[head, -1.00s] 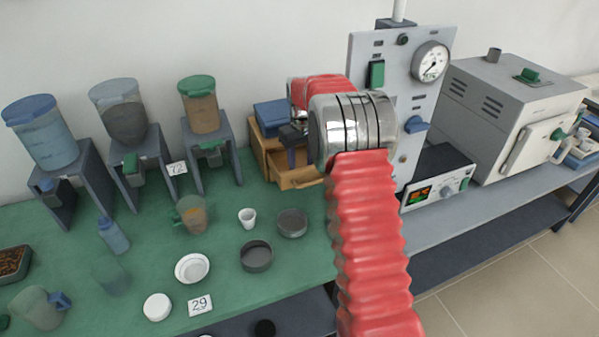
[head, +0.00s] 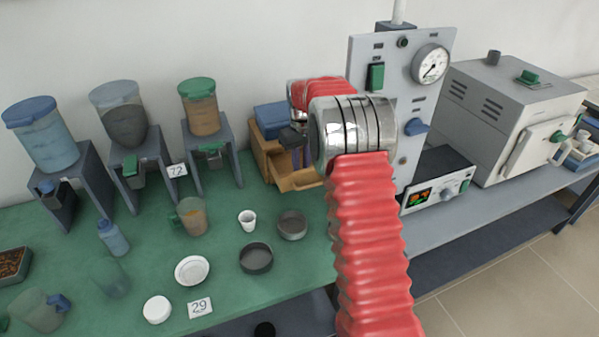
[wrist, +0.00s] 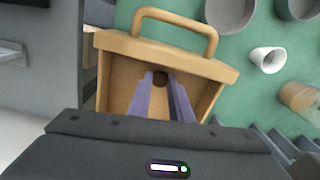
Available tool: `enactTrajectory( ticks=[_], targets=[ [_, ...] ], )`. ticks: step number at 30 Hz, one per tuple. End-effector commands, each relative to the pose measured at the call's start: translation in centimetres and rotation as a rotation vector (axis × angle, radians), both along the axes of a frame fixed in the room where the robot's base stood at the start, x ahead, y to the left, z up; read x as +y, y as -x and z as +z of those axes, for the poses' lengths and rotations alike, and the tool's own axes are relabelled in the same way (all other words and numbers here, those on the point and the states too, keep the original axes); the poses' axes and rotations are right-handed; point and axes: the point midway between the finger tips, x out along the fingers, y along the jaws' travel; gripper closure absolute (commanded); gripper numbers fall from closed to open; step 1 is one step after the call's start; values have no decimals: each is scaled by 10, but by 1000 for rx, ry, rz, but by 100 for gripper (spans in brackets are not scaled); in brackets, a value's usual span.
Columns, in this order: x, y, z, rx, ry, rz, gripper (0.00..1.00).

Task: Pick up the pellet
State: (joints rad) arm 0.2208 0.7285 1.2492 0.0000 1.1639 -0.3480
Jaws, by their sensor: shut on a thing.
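The pellet (wrist: 160,78) is a small dark round piece at the tips of my gripper's fingers in the wrist view. My gripper (wrist: 161,82) reaches into the open wooden drawer (wrist: 212,68) with its two purple fingers and is shut on the pellet. I cannot tell whether the pellet still touches the drawer floor. In the head view my gripper (head: 299,158) is over the drawer (head: 297,180), partly behind my arm, and the pellet is hidden there.
A blue box (head: 272,115) sits on top of the drawer cabinet. A white cup (head: 247,220) and dark dishes (head: 256,258) stand on the green bench in front. Hoppers on stands (head: 205,105) are to the left. A gauge panel (head: 378,60) and furnace (head: 510,110) are to the right.

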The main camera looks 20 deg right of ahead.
Motion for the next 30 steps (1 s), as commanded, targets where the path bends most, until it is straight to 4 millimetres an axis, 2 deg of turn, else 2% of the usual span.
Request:
enactTrajectory(
  ticks=[5,8,21,25,30],
  targets=[
    [0,0,5,-1,0,0,100],
    [0,-1,15,-3,1,0,100],
    [0,-1,87,-3,1,0,100],
    [0,0,98,-1,0,0,100],
    [0,0,101,0,0,-1,100]
  ],
)
